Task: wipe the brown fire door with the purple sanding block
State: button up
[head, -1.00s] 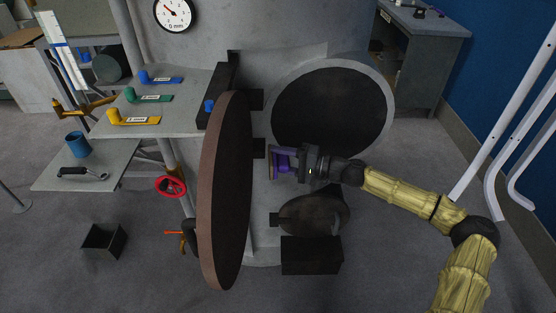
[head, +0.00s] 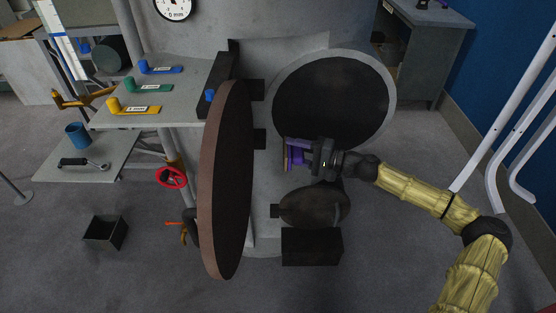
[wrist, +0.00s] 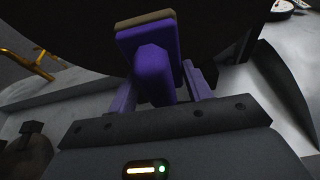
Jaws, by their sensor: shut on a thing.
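The brown fire door (head: 228,180) is a round, thick disc standing open on its hinges, seen nearly edge-on in the head view. Its dark face also fills the top of the wrist view (wrist: 80,45). My gripper (head: 306,156) is to the right of the door and is shut on the purple sanding block (head: 288,154). In the wrist view the block (wrist: 150,45) sits between the fingers, with a tan pad on its far side. In the head view a clear gap shows between the block and the door face.
The round dark boiler opening (head: 332,100) is behind my gripper. A smaller oval door (head: 315,206) and a black box (head: 312,247) are below it. A grey shelf (head: 190,100) with coloured handles and a red handwheel (head: 171,177) are left of the door.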

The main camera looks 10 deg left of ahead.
jog(key=w+d+f+m+t+h, duration=0.1)
jog(key=d+f+m+t+h, duration=0.15)
jog(key=d+f+t, duration=0.4)
jog(key=w+d+f+m+t+h, duration=0.1)
jog(key=d+m+t, duration=0.25)
jog(key=d, duration=0.65)
jog(key=s+d+f+m+t+h, duration=0.1)
jog(key=s+d+m+t+h, duration=0.1)
jog(key=d, duration=0.6)
jog(key=s+d+f+m+t+h, duration=0.2)
jog(key=d+m+t+h, duration=0.1)
jog(key=d+m+h, duration=0.2)
jog(key=d+h, duration=0.2)
jog(key=d, duration=0.1)
jog(key=shift+s, duration=0.2)
jog(key=shift+f, duration=0.1)
